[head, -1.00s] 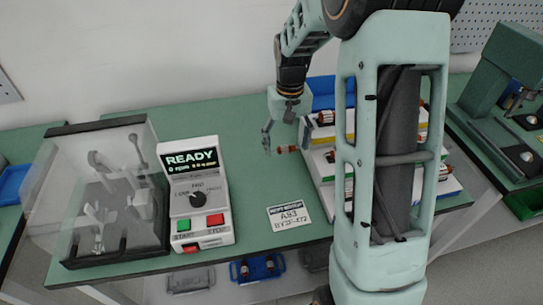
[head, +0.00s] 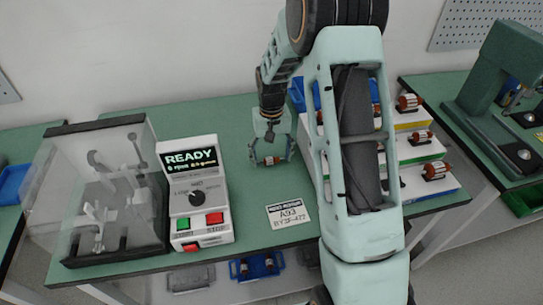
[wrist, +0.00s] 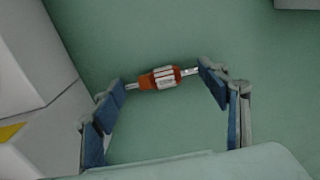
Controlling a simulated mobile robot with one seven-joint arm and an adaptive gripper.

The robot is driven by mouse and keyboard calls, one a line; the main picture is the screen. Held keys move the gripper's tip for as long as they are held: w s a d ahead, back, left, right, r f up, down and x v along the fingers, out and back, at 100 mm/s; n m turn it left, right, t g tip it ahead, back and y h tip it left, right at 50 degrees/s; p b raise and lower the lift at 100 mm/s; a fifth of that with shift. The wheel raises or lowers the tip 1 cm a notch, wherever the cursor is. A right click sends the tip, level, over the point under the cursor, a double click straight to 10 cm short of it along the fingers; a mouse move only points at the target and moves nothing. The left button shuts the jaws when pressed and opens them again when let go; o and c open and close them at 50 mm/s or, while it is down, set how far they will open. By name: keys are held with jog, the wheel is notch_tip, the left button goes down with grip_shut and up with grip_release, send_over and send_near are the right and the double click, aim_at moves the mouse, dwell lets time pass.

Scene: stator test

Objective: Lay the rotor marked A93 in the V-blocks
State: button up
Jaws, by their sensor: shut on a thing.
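My gripper (head: 268,158) is shut on a rotor (head: 268,161) with an orange-brown and silver body. In the wrist view the rotor (wrist: 163,77) spans between the two fingertips (wrist: 163,80), which grip its shaft ends. It is held clear of the rack; its marking is not readable. A card (head: 289,214) on the bench reads A93. At the left, a test fixture (head: 108,192) with pale upright supports stands behind a clear cover (head: 45,190). I cannot make out the V-blocks clearly, nor whether the cover is closed.
A control box (head: 197,192) showing READY stands between the fixture and my gripper. A stepped rack (head: 425,152) with several other rotors is at the right, partly hidden by my arm. Green bench top (head: 255,190) is clear before the card. A green press (head: 497,80) stands far right.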

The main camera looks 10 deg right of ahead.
aim_at(272, 158)
jog(key=shift+f, duration=0.1)
jog(key=shift+f, duration=0.15)
jog(key=o, duration=1.2)
notch_tip(272, 158, up, 13)
jog(key=shift+f, duration=0.2)
